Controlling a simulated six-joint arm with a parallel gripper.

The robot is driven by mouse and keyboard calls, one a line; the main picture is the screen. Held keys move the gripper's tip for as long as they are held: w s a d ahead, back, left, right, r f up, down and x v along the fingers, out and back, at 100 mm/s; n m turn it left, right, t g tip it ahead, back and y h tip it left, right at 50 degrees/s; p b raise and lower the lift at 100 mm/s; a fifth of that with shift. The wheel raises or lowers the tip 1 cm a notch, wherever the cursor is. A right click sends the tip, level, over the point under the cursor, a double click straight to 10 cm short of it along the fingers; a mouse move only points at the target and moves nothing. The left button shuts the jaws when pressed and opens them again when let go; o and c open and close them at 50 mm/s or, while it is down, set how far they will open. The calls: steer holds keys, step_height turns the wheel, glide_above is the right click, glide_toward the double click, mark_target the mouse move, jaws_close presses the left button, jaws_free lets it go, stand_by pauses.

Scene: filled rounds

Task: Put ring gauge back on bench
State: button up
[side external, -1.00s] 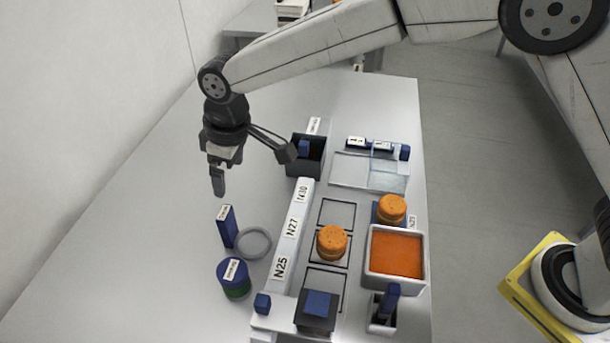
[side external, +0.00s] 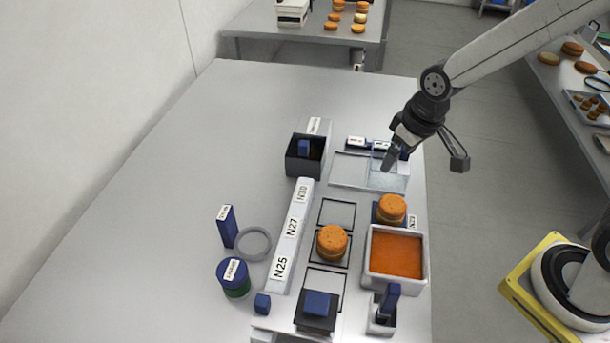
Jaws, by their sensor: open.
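The ring gauge, a flat grey ring (side external: 254,231), lies on the bench (side external: 150,235) left of the long white labelled strip. It lies between a blue upright labelled block (side external: 227,227) and a blue-lidded green jar (side external: 234,278). My gripper (side external: 422,164) is up at the right side of the bench, above and beside the clear acrylic piece, far from the ring. Its jaws are open, with one finger to the left and one to the right, and nothing shows between them.
The white strip (side external: 287,250) is marked N25, N27 and N30. Right of it are an orange round (side external: 332,242) on a square, another on a blue pad (side external: 391,208), and an orange-filled tray (side external: 424,262). A black bin (side external: 291,168) stands behind. The bench's left part is clear.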

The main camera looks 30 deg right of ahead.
steer(key=s+d+f+m, duration=0.1)
steer(key=s+d, duration=0.3)
steer(key=s, duration=0.2)
steer(key=shift+s+f+m, duration=0.15)
steer(key=shift+f+m, duration=0.1)
steer(key=shift+m, duration=0.05)
